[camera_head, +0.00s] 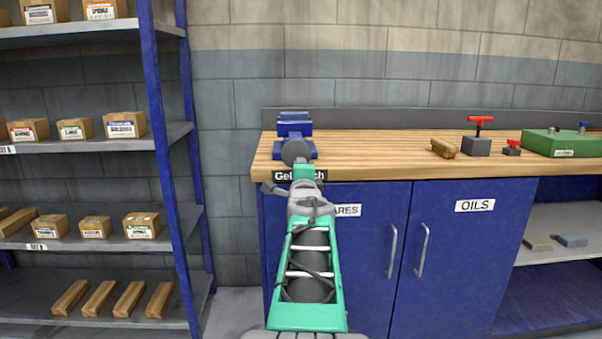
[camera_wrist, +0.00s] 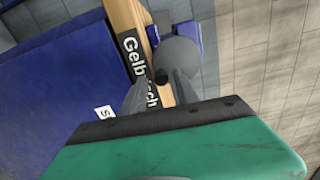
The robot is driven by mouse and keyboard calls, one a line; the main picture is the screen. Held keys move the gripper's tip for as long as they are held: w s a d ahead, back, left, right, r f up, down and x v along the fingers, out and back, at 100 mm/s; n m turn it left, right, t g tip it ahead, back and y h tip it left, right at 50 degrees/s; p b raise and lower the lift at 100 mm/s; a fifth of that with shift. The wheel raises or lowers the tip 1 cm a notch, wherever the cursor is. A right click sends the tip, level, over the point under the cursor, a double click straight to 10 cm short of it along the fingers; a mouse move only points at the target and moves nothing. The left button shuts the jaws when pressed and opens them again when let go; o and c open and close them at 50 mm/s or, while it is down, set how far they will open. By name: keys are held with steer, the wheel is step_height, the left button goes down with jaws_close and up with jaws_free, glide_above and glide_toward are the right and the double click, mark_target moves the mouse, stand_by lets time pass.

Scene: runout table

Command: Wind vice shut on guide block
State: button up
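The blue vice (camera_head: 294,126) stands at the left end of the wooden bench top. Its grey round wheel (camera_head: 295,152) faces me, and a black knob (camera_wrist: 161,76) shows at the wheel's edge in the wrist view. My gripper (camera_head: 303,180) is in front of the bench's front edge, just below the wheel. In the wrist view its two grey fingers (camera_wrist: 159,77) stand apart, one on each side of the knob; I cannot tell whether they touch it. The vice jaws are partly hidden by the wheel. I cannot make out a guide block between them.
On the bench (camera_head: 370,155) lie a wooden block (camera_head: 443,148), a grey block with a red T-handle (camera_head: 477,145), a small red-topped piece (camera_head: 512,148) and a green case (camera_head: 560,142). Blue cupboards (camera_head: 400,250) stand below. A blue-posted shelf (camera_head: 165,150) stands at left.

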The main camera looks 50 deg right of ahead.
steer(key=n+b, duration=0.7)
steer(key=n, duration=1.8)
steer(key=shift+w+r, duration=0.1)
steer(key=shift+c, duration=0.5)
